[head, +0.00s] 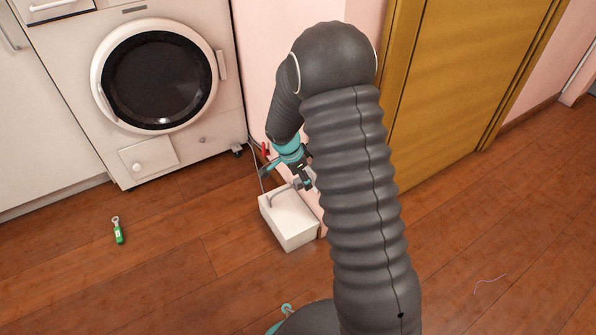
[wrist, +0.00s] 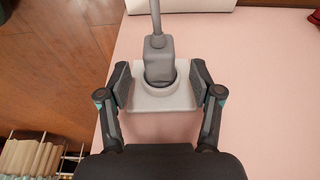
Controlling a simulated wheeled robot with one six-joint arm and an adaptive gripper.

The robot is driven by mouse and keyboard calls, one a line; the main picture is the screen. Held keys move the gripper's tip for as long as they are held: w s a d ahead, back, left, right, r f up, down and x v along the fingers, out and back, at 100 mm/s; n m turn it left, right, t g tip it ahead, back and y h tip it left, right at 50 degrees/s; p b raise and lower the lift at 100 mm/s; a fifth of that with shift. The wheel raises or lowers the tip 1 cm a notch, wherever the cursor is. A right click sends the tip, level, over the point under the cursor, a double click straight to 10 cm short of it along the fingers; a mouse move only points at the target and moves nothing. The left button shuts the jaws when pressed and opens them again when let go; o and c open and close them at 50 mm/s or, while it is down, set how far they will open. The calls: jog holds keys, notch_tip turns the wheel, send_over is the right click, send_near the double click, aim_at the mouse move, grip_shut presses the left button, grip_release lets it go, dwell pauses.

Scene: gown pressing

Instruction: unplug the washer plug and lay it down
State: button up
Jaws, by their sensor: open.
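The grey washer plug (wrist: 159,62) sits in the round recess of a white wall socket (wrist: 165,97) in the wrist view, its cord running up out of the picture. My gripper (wrist: 160,83) is open, one finger on each side of the plug. A gap shows between each finger and the plug body. In the head view my gripper (head: 303,183) is low by the pink wall, just above a white box. The washer (head: 183,150) stands at the left with its round dark door shut. In the head view my arm hides much of the wall around the socket.
The white box (head: 288,222) stands on the floor against the wall below my gripper. A small green-handled tool (head: 118,232) lies on the wooden floor. A red object (head: 265,149) is by the washer's corner. A yellow door (head: 450,80) is at right. The floor in front is mostly clear.

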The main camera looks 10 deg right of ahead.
aim_at(294, 187)
jog(key=shift+d+f, duration=0.1)
jog(key=shift+f, duration=0.25)
jog(key=shift+c, duration=0.2)
grip_shut()
jog(key=shift+s+a, duration=0.1)
jog(key=shift+a, duration=0.4)
jog(key=shift+s+a+b, duration=0.1)
jog(key=shift+a+b, duration=0.2)
jog(key=shift+b, duration=0.05)
jog(key=shift+s+a+b, duration=0.3)
jog(key=shift+a, duration=0.45)
jog(key=shift+s+a, duration=0.2)
jog(key=shift+a, duration=0.35)
